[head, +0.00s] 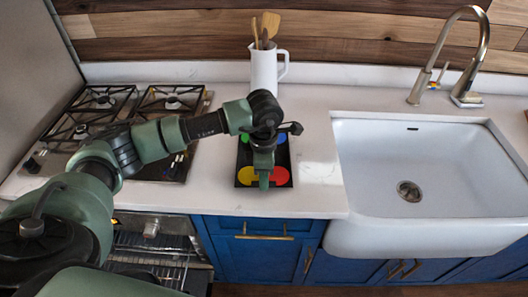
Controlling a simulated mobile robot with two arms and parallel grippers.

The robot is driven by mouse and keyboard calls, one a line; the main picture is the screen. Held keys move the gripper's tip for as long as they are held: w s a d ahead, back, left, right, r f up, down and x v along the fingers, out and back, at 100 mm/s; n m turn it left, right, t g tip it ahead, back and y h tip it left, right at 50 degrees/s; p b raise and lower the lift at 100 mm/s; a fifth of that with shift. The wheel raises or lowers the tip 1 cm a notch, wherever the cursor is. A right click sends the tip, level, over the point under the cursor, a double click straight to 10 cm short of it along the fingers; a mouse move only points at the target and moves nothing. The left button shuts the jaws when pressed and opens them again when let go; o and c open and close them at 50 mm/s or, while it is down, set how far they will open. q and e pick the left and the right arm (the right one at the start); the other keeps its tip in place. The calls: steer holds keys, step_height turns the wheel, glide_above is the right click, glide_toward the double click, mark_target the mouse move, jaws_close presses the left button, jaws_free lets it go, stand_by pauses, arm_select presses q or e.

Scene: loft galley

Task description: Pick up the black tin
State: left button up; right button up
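A flat black rectangular item (243,160) with green, blue, yellow and red round patches lies on the white counter between the stove and the sink; it is the only thing here that looks like the black tin. My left gripper (264,183) reaches in from the left and points down over its middle, hiding part of it. I cannot tell whether the fingers touch it or how far apart they are. My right gripper is not in view.
A white jug (264,72) with wooden utensils stands behind the black item. A gas stove (180,165) is at left, a white sink (380,150) with a tall tap (478,60) at right. Bare counter (315,150) lies between the item and sink.

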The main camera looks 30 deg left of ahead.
arm_select(q)
steer(key=shift+f, duration=0.35)
jaws_close()
stand_by(1.2)
